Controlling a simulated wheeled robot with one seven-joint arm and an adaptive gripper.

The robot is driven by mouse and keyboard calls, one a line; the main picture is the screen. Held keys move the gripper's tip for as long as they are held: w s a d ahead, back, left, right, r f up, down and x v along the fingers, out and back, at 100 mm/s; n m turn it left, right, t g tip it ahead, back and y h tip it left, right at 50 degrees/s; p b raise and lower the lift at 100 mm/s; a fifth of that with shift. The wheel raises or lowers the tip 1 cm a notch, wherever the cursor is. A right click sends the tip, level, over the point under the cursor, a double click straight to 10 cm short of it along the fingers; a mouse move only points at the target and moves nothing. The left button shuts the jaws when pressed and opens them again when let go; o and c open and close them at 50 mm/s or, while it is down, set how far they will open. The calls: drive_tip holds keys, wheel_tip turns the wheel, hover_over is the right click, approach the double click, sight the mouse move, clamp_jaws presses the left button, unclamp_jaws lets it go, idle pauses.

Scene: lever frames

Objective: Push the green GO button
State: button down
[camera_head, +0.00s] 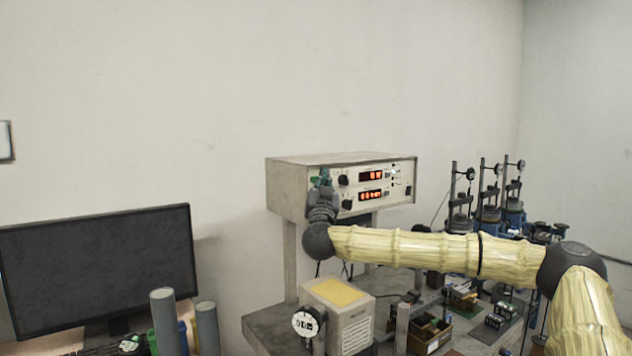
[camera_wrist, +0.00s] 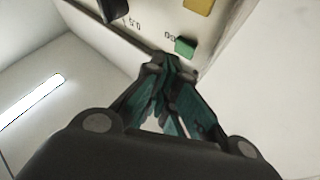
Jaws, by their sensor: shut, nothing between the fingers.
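The green GO button (camera_wrist: 185,47) is a small green block on the pale panel face in the wrist view, beside partly legible lettering. My gripper (camera_wrist: 168,64) is shut and empty. Its fingertips are just below and left of the button in the wrist view, very close to it; I cannot tell whether they touch. In the head view my gripper (camera_head: 322,179) is at the left part of the instrument box's front (camera_head: 395,200). It covers that area, and I cannot make out the button there.
A yellow button (camera_wrist: 199,5) and a black knob (camera_wrist: 113,8) are on the panel too. The box has red displays (camera_head: 371,176). Below stands a grey block with a yellow top (camera_head: 337,291) and a dial gauge (camera_head: 305,323). A monitor (camera_head: 100,265) is at left.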

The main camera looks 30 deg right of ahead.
drive_tip(key=shift+w+a, duration=0.1)
drive_tip(key=shift+w, duration=0.6)
idle(0.8)
drive_tip(key=shift+s, duration=0.1)
idle(0.3)
drive_tip(key=shift+s, duration=0.65)
drive_tip(key=shift+s+d+b, duration=0.15)
drive_tip(key=shift+s, duration=1.1)
drive_tip(key=shift+s+d+b, duration=0.1)
drive_tip(key=shift+s+b, duration=0.05)
drive_tip(key=shift+s, duration=1.1)
drive_tip(key=shift+r, duration=0.1)
